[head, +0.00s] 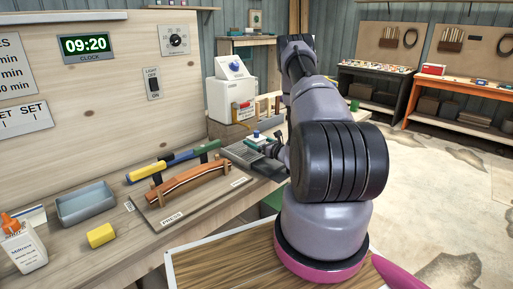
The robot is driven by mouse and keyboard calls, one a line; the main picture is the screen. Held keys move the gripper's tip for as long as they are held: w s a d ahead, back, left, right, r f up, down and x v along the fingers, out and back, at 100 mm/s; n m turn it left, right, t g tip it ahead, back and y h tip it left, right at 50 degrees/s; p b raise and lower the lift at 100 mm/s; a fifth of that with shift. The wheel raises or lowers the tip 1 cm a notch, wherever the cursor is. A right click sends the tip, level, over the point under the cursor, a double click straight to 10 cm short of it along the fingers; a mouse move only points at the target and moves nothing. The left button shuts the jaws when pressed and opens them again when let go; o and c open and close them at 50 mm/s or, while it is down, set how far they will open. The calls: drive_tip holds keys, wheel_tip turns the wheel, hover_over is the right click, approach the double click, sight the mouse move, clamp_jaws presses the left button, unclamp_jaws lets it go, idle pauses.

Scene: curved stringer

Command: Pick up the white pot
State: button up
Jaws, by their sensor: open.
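A small white pot with a blue top (256,135) appears to stand at the far end of the bench, just left of my arm; it is small and partly covered. My gripper (264,142) is beside it, with teal-tipped fingers apart. The arm and wrist hide part of the gripper, and I cannot tell whether the fingers touch the pot or are around it.
A grey slatted rack (248,156) lies by the gripper. A large white machine (232,98) stands behind.

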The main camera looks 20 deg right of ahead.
drive_tip(key=c, duration=1.4)
drive_tip(key=shift+c, duration=0.2)
drive_tip(key=shift+r, duration=0.15)
